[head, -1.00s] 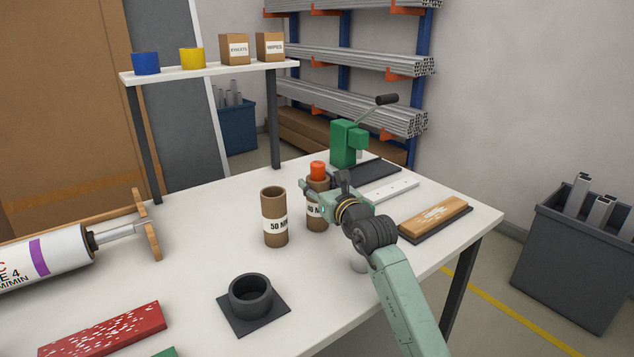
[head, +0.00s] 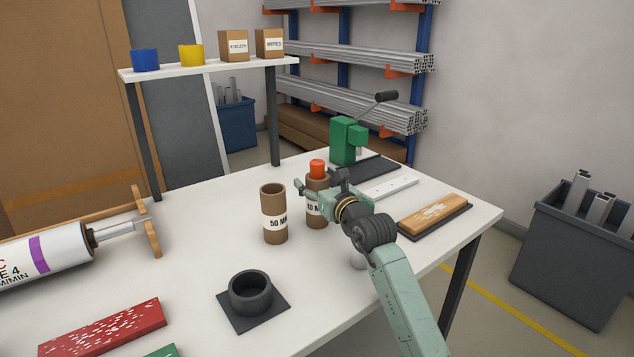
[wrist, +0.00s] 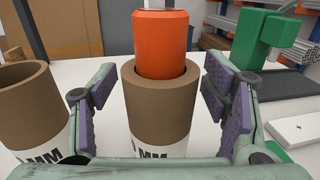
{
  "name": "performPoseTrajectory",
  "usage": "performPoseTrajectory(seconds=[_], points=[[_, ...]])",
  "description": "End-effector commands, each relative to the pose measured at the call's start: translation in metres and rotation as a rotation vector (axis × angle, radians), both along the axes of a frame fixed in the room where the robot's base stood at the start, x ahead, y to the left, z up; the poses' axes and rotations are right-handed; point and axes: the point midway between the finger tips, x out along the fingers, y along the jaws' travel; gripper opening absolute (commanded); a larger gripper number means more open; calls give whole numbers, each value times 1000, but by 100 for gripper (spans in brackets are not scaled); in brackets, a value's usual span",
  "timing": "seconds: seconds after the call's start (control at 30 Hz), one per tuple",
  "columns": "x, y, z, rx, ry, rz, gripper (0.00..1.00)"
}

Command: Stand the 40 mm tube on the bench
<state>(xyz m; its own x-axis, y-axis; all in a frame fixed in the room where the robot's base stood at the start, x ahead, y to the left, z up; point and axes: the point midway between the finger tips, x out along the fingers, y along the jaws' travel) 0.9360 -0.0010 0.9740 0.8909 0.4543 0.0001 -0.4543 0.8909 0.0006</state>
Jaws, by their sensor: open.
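The 40 mm tube (head: 315,212) is a brown cardboard cylinder with a white label, upright on the white bench (head: 190,270). A red-orange cylinder (head: 317,167) sticks up out of its top; it shows large in the wrist view (wrist: 161,42). My gripper (head: 322,182) is open around the upper part of the tube. In the wrist view the purple-padded jaws (wrist: 150,95) stand on both sides of the tube (wrist: 160,108), with a visible gap on each side. My gripper partly hides the tube's right side in the head view.
The 50 mm tube (head: 274,228) stands close to the left. A black ring holder (head: 250,292) sits in front. A green press (head: 347,140), a white strip (head: 390,189) and a wooden block on a dark pad (head: 434,213) lie behind and right.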

Motion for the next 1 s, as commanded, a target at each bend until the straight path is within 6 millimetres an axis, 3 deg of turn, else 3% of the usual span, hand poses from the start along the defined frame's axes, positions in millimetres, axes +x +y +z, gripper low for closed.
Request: performPoseTrajectory(seconds=[0.17, 0.6, 1.0], points=[[-18, -11, -1, 0, -3, -2, 69], [-95, -49, 0, 1, -3, -2, 69], [-107, -55, 2, 0, -1, 0, 69]])
